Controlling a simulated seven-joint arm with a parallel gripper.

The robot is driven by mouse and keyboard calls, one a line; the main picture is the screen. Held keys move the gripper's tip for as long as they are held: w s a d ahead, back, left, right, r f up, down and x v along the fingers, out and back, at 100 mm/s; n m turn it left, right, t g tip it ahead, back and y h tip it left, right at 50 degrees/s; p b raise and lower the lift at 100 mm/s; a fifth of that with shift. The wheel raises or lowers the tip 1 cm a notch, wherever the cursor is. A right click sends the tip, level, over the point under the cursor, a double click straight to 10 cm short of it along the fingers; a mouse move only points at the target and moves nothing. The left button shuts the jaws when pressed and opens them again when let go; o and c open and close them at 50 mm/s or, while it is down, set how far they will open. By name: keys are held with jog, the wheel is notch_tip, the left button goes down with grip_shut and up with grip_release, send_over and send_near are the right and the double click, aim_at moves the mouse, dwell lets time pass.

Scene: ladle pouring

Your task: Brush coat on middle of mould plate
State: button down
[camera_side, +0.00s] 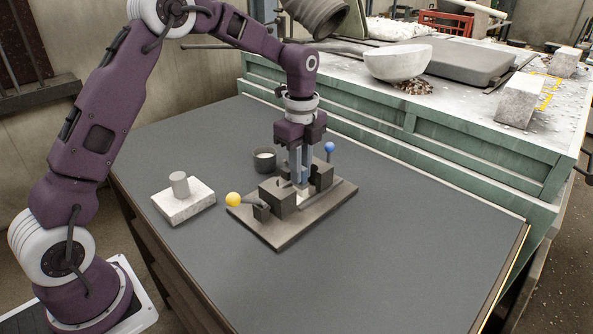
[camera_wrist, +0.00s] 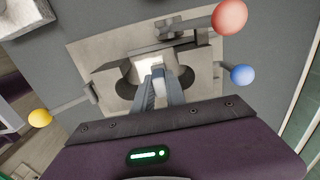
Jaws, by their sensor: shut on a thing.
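The mould plate (camera_side: 283,236) lies flat on the grey table, with dark mould blocks on it. It also shows in the wrist view (camera_wrist: 88,48). The left block (camera_side: 276,203) and the right block (camera_side: 321,173) stand apart, with a gap over the middle of the plate. My gripper (camera_side: 302,178) points straight down into this gap. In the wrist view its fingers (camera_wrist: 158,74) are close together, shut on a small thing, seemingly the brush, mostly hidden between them. A pale patch (camera_wrist: 147,64) shows beside the fingertips; I cannot tell whether it is coat or bristles.
Ball-ended handles stick out: yellow (camera_side: 233,200), blue (camera_side: 330,147) and, in the wrist view, red (camera_wrist: 229,16). A dark cup (camera_side: 264,160) with pale content stands behind the plate. A pale block (camera_side: 184,207) bearing a cylinder (camera_side: 179,184) is left. The table's right is clear.

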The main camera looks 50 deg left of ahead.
jog(key=shift+s, duration=1.25)
jog(key=shift+w, duration=1.3)
jog(key=shift+s+r, duration=0.65)
jog(key=shift+r, duration=0.35)
notch_tip(320, 180, up, 10)
